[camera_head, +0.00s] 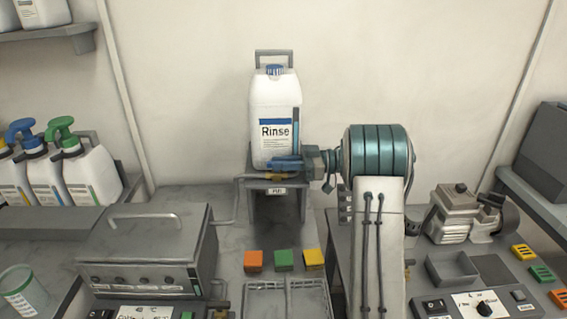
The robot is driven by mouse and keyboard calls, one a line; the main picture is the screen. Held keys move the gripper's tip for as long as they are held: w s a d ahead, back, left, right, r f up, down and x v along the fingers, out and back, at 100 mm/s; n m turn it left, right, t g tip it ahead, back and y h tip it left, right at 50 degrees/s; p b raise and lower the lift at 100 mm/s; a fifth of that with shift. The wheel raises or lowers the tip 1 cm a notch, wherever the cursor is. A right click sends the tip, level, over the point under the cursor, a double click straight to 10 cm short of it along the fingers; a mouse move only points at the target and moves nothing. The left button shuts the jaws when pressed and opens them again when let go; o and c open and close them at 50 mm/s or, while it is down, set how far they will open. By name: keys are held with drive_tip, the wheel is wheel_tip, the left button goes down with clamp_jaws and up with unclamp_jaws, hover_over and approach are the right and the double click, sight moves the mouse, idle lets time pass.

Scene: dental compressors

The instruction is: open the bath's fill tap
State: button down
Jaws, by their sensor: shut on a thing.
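The fill tap (262,177) is a small brass valve at the front of the grey stand below the white Rinse jug. A small label sits under it, too small to read surely. Its blue lever (284,163) lies roughly level across the jug's base. My gripper (301,163) comes from the right and is shut on the lever's right part; the fingers partly hide it. A thin grey pipe (236,205) runs from the tap left and down toward the bath (140,245), a grey box with a lid and handle.
The Rinse jug (275,110) stands right behind the tap. Orange, green and yellow blocks (284,260) and a divided tray (285,300) lie in front. Pump bottles (85,175) are at the left, a compressor (465,215) at the right. My arm covers the bench right of centre.

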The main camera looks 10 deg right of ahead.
drive_tip(key=c, duration=1.4)
unclamp_jaws()
drive_tip(key=shift+a, duration=0.1)
drive_tip(key=shift+c, duration=0.2)
drive_tip(key=s+d+b, duration=0.1)
drive_tip(key=s+d, duration=0.1)
drive_tip(key=d, duration=1.1)
drive_tip(key=shift+s+d, duration=0.25)
drive_tip(key=shift+d, duration=0.1)
